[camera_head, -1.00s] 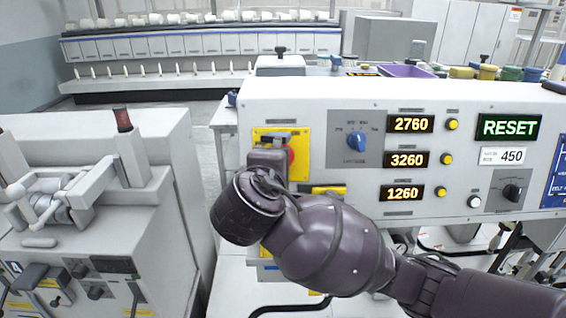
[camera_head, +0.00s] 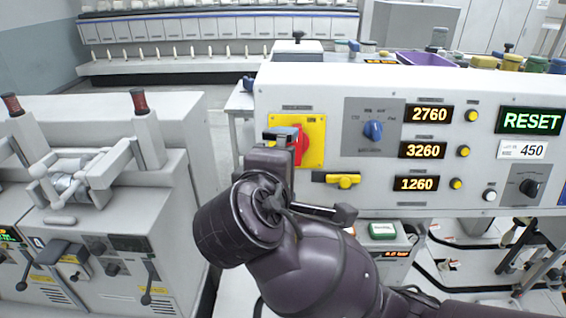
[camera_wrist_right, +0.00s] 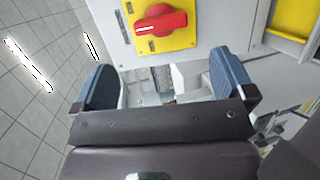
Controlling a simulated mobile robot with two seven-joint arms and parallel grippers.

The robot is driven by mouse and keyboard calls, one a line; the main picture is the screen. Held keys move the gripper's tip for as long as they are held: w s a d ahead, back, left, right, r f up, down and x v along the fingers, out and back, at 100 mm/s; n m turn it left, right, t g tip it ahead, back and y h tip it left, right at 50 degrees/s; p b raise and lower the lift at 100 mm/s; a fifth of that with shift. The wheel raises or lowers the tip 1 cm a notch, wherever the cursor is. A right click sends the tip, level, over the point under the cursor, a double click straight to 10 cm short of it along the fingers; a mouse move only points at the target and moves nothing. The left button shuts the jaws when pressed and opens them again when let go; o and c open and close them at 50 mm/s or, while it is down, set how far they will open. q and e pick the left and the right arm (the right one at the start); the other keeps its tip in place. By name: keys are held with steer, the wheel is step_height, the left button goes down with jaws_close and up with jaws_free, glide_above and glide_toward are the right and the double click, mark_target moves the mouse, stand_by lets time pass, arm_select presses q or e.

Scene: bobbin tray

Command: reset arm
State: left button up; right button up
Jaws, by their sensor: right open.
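My right gripper (camera_head: 284,138) is in front of the left edge of a yellow plate (camera_head: 314,153) on the control panel. It partly hides the red rotary switch (camera_head: 301,146) on that plate. In the right wrist view my right gripper (camera_wrist_right: 168,82) is open, its two blue-padded fingers wide apart with nothing between them. There the red switch (camera_wrist_right: 160,22) sits on its yellow plate (camera_wrist_right: 176,42), beyond the fingers and apart from them. My left gripper is not in view.
The white panel (camera_head: 300,95) carries a blue knob (camera_head: 373,130), lit number displays and a green RESET display (camera_head: 531,121). A yellow handle (camera_head: 343,181) is below the switch. A grey machine (camera_head: 100,115) with red bobbins stands at left, a floor gap between.

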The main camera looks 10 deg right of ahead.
steer(key=s+d+f+m+g+y, duration=0.25)
steer(key=d+f, duration=0.25)
steer(key=f, duration=0.5)
steer(key=s+d+f+m+g+y, duration=0.1)
steer(key=s+d+f+m+g, duration=0.2)
steer(key=d+f, duration=0.45)
steer(key=s+d+f+m+g+y, duration=0.15)
steer(key=s+d+f+m, duration=0.25)
steer(key=s+f, duration=0.4)
steer(key=s+d+f+m+g+y, duration=0.1)
steer(key=s+d+f+m+g, duration=0.25)
steer(key=s+f, duration=0.4)
steer(key=w+f+t+b, duration=0.2)
steer(key=w+f+t, duration=0.4)
steer(key=f+t, duration=0.2)
steer(key=shift+d+f+n, duration=0.2)
steer(key=shift+f+n, duration=0.1)
steer(key=shift+f, duration=1.05)
steer(key=shift+d+t, duration=0.1)
steer(key=shift+t, duration=0.15)
